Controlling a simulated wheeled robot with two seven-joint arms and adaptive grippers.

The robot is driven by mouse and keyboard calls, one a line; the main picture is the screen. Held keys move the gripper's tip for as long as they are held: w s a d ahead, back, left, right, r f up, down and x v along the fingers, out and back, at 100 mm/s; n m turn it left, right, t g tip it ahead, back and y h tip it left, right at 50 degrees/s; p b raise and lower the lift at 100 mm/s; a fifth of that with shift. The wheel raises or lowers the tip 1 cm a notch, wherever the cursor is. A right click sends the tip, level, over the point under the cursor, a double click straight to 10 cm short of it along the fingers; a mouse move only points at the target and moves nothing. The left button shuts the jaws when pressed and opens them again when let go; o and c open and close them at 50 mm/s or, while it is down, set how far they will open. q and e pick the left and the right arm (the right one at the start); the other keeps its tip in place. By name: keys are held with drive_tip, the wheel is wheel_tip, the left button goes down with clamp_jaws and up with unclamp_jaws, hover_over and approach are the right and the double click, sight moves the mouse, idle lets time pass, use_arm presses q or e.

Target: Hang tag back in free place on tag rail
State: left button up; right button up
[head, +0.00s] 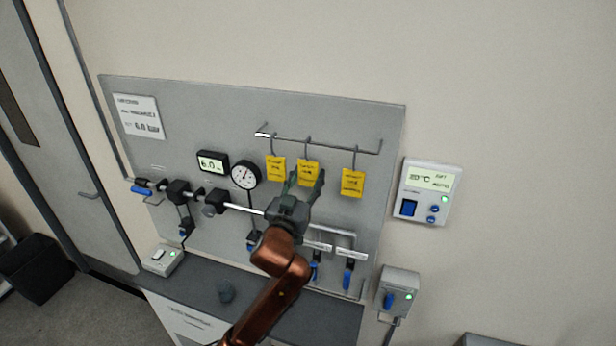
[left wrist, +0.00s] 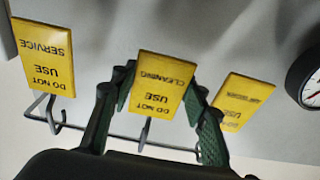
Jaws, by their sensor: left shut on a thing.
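A grey tag rail (head: 335,146) runs across the upper right of the wall panel. Three yellow tags show at it. The middle tag (head: 307,170), reading CLEANING in the left wrist view (left wrist: 160,80), is between the fingers of my left gripper (head: 305,186), which is shut on it. Its hook reaches up to the rail; I cannot tell whether the hook rests on it. The left tag (head: 276,168) and the right tag (head: 353,182), which reads SERVICE in the left wrist view (left wrist: 46,58), hang from hooks. My right gripper is out of view.
A round gauge (head: 245,175), a digital display (head: 212,163) and a pipe with blue-handled valves are left of the tags. A thermostat box (head: 427,192) is on the wall to the right. The rail has bare stretches between the middle and right hooks and at its ends.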

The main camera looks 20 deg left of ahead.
use_arm(q)
drive_tip(key=o, duration=1)
